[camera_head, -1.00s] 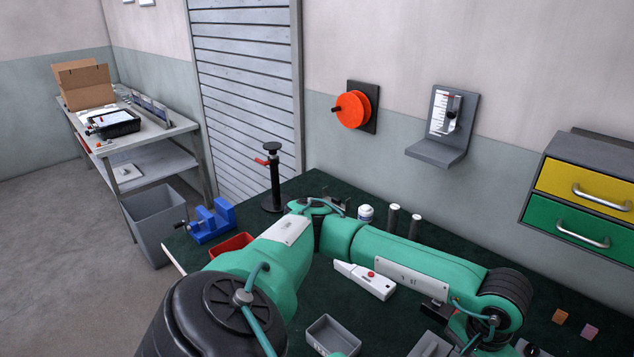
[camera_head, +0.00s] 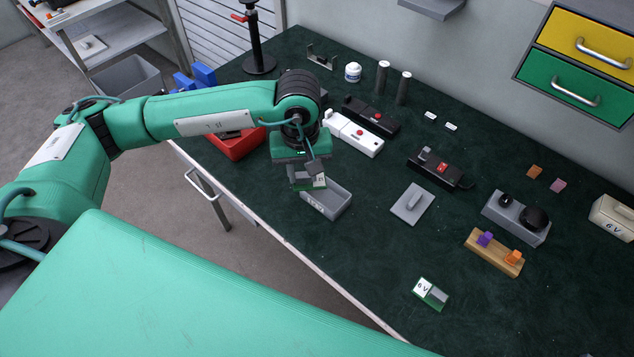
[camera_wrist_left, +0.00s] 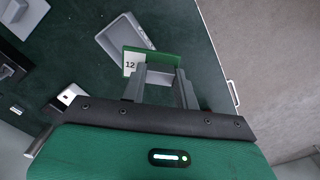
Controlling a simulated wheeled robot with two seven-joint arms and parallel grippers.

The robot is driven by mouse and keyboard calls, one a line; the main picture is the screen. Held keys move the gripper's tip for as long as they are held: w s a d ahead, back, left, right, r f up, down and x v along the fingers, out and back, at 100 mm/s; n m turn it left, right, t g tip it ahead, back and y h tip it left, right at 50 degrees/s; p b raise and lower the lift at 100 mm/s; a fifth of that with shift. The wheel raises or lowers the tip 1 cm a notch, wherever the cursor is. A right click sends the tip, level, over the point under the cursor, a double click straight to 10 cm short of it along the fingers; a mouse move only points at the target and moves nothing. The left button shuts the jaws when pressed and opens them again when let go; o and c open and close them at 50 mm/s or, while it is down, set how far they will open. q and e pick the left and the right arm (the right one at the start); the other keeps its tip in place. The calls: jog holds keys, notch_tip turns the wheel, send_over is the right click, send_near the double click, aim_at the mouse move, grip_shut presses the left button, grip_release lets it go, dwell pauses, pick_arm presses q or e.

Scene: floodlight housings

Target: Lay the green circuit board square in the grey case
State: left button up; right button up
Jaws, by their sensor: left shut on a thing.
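My left gripper (camera_head: 309,182) is shut on a green circuit board (camera_head: 318,183) with a white label. In the left wrist view the board (camera_wrist_left: 158,60) lies across the fingertips (camera_wrist_left: 158,78), and its label reads "12". The open grey case (camera_head: 340,207) rests on the bench just below the gripper, and its inside looks empty where it shows. In the left wrist view the case (camera_wrist_left: 112,42) lies beyond the board, which covers one end of it. The board appears above the case, not seated in it. My right gripper is not in view.
A grey lid-like plate with a raised handle (camera_head: 412,204) lies right of the case. A white device (camera_head: 354,135) and a red bin (camera_head: 238,146) are close behind.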

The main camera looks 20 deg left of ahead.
aim_at(329, 202)
pick_arm(q)
jog(key=shift+r+n, duration=0.55)
jog(key=shift+n, duration=0.55)
jog(key=shift+w+d+r+n+p, duration=0.15)
jog(key=shift+r+n+p, duration=0.25)
jog(key=shift+n, duration=0.5)
jog(key=n, duration=0.1)
jog(key=r+n, duration=0.1)
jog(key=n, duration=0.1)
jog(key=w+d+r+n+p, duration=0.1)
jog(key=n, duration=0.1)
jog(key=w+d+r+n+p, duration=0.1)
jog(key=d+r+n+p, duration=0.15)
jog(key=n, duration=0.65)
jog(key=w+d+r+n+p, duration=0.1)
jog(key=r+n, duration=0.2)
jog(key=n, duration=0.5)
jog(key=shift+n, duration=0.3)
notch_tip(329, 202, down, 19)
jog(key=p, duration=0.6)
jog(key=shift+w+d+p, duration=0.1)
jog(key=shift+p, duration=0.3)
jog(key=shift+f, duration=0.2)
jog(key=shift+f, duration=0.1)
